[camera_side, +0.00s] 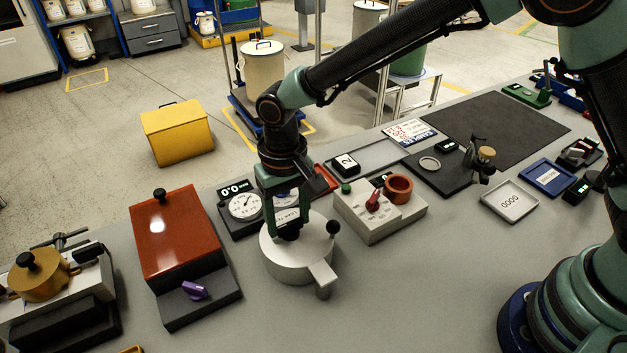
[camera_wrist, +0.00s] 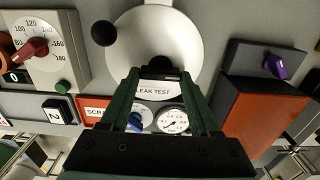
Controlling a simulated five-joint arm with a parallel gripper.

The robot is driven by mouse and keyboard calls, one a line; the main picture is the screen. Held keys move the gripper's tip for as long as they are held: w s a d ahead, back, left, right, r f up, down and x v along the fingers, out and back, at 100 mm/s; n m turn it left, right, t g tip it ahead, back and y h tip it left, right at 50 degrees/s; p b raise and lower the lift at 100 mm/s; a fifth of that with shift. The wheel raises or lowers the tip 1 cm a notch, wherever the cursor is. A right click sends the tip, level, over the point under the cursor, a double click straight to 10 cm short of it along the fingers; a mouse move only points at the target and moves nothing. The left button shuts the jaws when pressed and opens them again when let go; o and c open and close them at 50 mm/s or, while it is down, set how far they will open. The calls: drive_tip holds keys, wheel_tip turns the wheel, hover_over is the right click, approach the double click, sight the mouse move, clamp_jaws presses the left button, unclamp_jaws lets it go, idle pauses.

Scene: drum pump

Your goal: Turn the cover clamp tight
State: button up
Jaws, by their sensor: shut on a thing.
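A round white housing (camera_side: 297,268) with a short spout stands on the bench, in the middle of the side view. A black ball-ended lever (camera_side: 333,229) rises at its right edge. The housing (camera_wrist: 195,35) and the ball (camera_wrist: 104,33) also show in the wrist view. My gripper (camera_side: 288,231) points down over the middle of the housing. Its fingers are shut on a dark knob (camera_wrist: 164,64), which I take to be the cover clamp. The fingers hide most of the knob, so I cannot tell how far it is turned.
A red-orange box (camera_side: 177,235) with a purple knob stands left of the housing. A light block with a red dial pointer (camera_side: 373,200) stands close on the right. A dial gauge (camera_side: 245,206) and a leak test label (camera_wrist: 154,90) are behind. Bench in front is bare.

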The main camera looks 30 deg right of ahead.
drive_tip(key=shift+r, duration=0.1)
drive_tip(key=o, duration=1.4)
drive_tip(key=shift+c, duration=0.2)
wheel_tip(320, 180, up, 12)
